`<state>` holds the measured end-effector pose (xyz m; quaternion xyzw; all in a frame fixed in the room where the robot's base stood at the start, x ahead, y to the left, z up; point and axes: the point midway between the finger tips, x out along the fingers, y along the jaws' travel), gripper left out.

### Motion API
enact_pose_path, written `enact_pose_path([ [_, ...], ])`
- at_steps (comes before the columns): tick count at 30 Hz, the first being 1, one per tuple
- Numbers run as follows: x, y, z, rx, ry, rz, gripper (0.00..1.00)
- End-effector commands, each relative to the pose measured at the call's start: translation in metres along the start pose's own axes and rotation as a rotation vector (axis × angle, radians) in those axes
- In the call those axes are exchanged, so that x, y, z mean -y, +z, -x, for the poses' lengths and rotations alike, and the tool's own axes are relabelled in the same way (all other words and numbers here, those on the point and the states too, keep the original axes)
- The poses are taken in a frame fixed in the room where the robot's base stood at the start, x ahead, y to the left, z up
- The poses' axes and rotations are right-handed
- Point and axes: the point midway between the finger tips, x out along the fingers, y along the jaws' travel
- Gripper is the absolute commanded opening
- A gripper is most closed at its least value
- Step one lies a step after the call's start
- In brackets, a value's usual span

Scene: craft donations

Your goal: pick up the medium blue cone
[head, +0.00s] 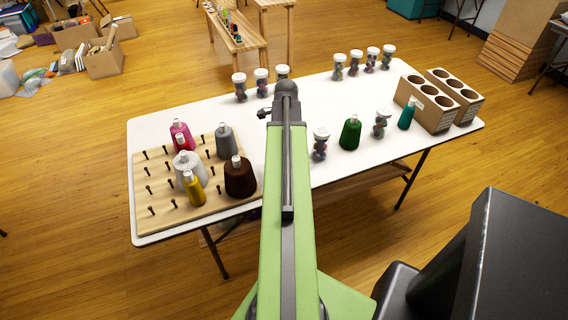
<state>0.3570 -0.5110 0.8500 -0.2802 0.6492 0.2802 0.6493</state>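I see no cone that is plainly medium blue. A teal cone (407,115) stands upright on the right of the white table (330,88), beside the cardboard holders. A dark green cone (349,133) stands to its left. On the pegboard (168,207) at the left are pink (181,137), grey (225,144), white (188,169), mustard (193,191) and dark brown (240,180) cones. My gripper (263,113) shows only in part beyond the arm's end, over the table's middle. Its fingers are too small and hidden to judge. My arm covers part of the table.
Lidded jars stand at the back left (239,88) and back right (355,62). Two more, a left one (320,144) and a right one (381,124), flank the green cone. Cardboard holders with round holes (425,110) stand at the right end. The table's back middle has free room.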

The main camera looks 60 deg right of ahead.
Motion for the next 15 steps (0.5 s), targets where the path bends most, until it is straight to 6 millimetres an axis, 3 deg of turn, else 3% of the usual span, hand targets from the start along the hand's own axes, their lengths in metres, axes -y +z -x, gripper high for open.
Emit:
enact_pose_path([
  [2, 0.0, -0.0002, 0.0011, 0.0, 0.0, 0.0, 0.9],
  [15, -0.0001, -0.0005, 0.0011, 0.0, 0.0, -0.001, 0.33],
])
